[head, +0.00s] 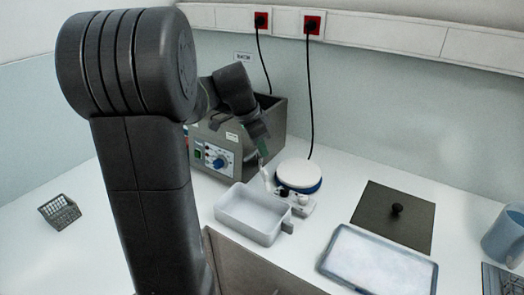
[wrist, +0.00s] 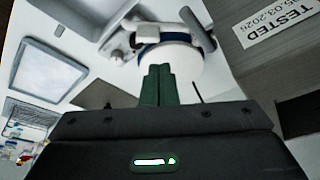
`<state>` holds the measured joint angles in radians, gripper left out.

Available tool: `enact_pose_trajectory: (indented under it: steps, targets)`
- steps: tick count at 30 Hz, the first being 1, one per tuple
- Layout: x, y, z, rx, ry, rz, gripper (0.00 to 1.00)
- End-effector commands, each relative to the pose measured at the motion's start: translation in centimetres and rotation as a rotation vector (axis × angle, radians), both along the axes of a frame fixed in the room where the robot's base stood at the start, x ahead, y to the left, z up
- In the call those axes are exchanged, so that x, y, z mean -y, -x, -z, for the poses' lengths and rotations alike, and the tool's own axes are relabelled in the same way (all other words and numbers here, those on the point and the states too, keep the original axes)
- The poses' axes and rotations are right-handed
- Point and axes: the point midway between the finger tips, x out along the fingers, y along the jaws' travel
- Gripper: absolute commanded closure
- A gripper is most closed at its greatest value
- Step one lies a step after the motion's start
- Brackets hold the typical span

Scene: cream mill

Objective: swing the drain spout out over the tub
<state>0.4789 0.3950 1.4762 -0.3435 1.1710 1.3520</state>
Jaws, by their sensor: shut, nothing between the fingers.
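The grey metal bath (head: 262,118) stands at the back with a control panel on its front. A short pale spout (head: 267,178) shows at its front right, by the back right corner of the white tub (head: 232,224). I cannot tell whether its end is over the tub's rim. Contact is not clear.
A dark lid with a knob (head: 385,228), a blue-edged tray (head: 375,268) and a blue mug (head: 503,240) are farther right. A small dark basket (head: 59,212) sits left.

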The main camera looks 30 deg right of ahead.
Motion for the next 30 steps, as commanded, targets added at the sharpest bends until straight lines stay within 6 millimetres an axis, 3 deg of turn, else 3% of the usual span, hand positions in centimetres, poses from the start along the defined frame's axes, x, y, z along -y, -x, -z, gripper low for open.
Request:
enact_pose_trajectory:
  steps: [2,6,7,11,30]
  targets:
    - [0.1,0.2,-1.1,-0.002,-0.001,0.000,0.98]
    - [0.2,0.5,-1.7,-0.014,-0.010,-0.028,0.71]
    - [0.2,0.5,-1.7,-0.020,-0.016,-0.044,0.69]
    - [0.5,0.8,-2.3,-0.067,-0.058,-0.184,0.69]
    - [1.0,1.6,-7.0,-0.209,-0.291,-1.264,0.69]
